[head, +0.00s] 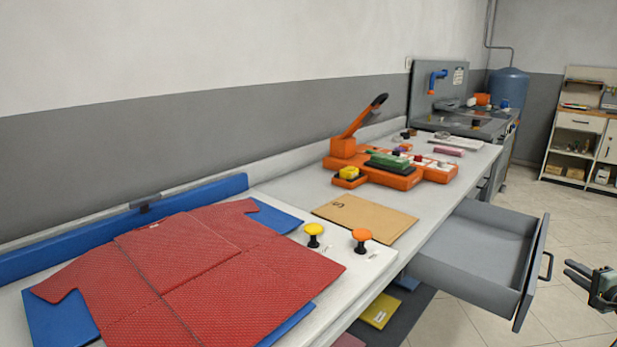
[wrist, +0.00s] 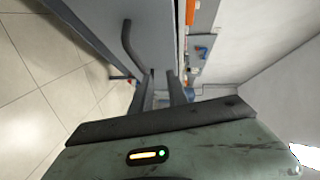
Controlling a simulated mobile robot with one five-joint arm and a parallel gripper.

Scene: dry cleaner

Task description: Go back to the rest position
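My gripper (head: 570,271) shows at the right edge of the head view, out over the floor to the right of an open grey drawer (head: 478,252). In the wrist view my gripper (wrist: 161,76) has its two dark fingers apart, with nothing between them. It is clear of the drawer's dark handle (head: 547,266), which also shows in the wrist view (wrist: 128,40). Most of my arm is out of the head view.
A red shirt (head: 190,265) lies on a blue folding board (head: 50,318) on the counter. Yellow (head: 314,230) and orange (head: 362,236) knobs, a brown envelope (head: 365,216) and an orange press (head: 390,177) stand beyond. The drawer juts into the aisle. Tiled floor (head: 575,225) is free at right.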

